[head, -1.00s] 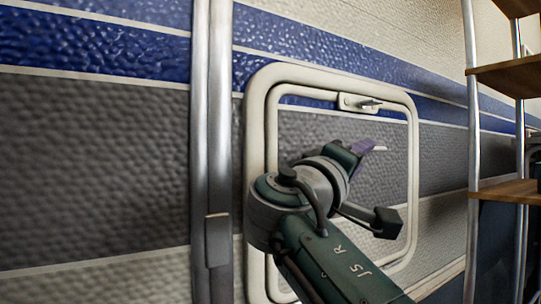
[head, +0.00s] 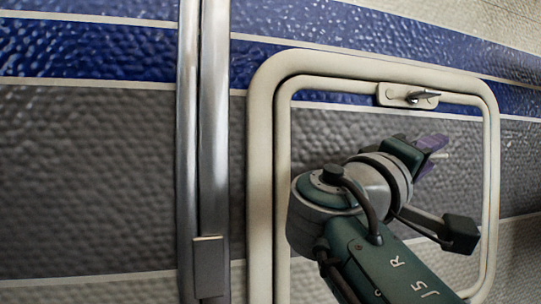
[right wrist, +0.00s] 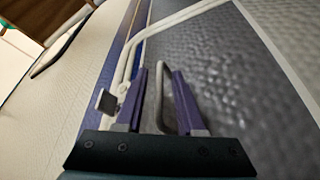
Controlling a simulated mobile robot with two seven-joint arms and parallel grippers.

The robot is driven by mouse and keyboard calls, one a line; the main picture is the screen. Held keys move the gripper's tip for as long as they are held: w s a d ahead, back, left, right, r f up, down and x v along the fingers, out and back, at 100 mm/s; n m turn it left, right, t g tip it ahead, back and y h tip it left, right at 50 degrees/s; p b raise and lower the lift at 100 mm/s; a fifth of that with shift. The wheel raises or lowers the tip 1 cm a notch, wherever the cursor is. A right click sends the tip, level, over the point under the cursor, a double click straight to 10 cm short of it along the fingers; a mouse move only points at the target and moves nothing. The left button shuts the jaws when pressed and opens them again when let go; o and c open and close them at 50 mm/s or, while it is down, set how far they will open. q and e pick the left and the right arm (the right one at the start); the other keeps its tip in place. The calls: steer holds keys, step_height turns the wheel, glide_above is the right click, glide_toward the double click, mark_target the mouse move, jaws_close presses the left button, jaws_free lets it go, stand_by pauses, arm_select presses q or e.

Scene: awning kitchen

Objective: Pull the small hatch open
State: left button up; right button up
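The small hatch (head: 330,125) is a panel in a rounded cream frame on the trailer wall, and it looks closed. A small metal latch (head: 424,96) sits on the frame's top edge. My right gripper (head: 436,148) is in front of the hatch, below the latch. In the right wrist view my right gripper (right wrist: 159,72) has its two purple fingers apart. A curved grey bar (right wrist: 168,85) shows between the fingers; I cannot tell whether they touch it. The hatch panel (right wrist: 225,75) fills the right of that view. My left gripper is not in view.
A vertical metal rail (head: 210,130) runs down the wall left of the hatch. The wall (head: 90,170) beyond it is flat and clear. A dark square-ended piece (right wrist: 105,102) shows beside the left finger in the right wrist view.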

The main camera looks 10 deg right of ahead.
steer(key=shift+d, duration=0.1)
jaws_close()
stand_by(1.1)
